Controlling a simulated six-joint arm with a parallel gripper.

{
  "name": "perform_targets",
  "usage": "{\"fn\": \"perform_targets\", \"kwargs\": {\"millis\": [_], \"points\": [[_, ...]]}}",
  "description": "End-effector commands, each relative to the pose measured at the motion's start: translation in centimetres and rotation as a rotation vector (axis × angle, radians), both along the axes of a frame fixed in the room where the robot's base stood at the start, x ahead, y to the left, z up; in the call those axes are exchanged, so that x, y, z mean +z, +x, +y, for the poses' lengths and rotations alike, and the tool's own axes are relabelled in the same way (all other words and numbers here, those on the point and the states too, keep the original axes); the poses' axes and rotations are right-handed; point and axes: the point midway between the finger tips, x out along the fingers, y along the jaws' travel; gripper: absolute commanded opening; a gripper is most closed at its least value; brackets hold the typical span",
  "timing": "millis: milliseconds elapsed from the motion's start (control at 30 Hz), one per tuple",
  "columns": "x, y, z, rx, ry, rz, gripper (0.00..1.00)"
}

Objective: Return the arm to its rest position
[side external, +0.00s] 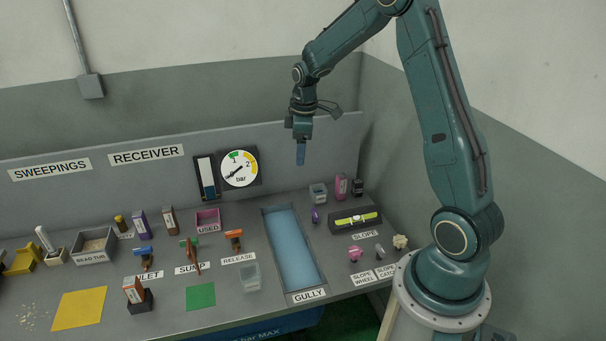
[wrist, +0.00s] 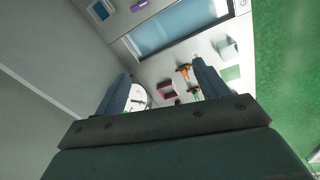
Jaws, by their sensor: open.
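My gripper (side external: 300,152) hangs high above the back of the bench in the side external view, fingers pointing down, with nothing between them. It is well clear of the bench top and in front of the back panel. In the wrist view, its two fingers (wrist: 162,92) stand wide apart and empty, with the bench beyond them. My arm reaches up from its base at the right of the bench and bends over to the left.
The gauge (side external: 239,168) is on the back panel. A green mat (side external: 201,296) and yellow mat (side external: 79,308) lie in front. Air around the gripper is free.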

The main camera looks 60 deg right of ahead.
Motion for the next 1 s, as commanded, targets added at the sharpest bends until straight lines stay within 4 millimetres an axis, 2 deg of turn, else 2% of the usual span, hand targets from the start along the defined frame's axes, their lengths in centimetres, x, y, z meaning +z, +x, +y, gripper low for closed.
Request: {"fn": "perform_targets", "kwargs": {"millis": [33,200,500,700,1000], "points": [[1.4,-0.3,1.0,-0.011,-0.004,-0.015,0.73],[5.0,-1.5,4.1,-0.061,-0.005,-0.056,0.73],[10.2,-4.8,9.3,-0.149,0.005,-0.131,0.73],[12.8,-7.7,12.5,-0.207,0.022,-0.182,0.73],[15.4,-12.7,16.6,-0.292,0.064,-0.257,0.73]]}}
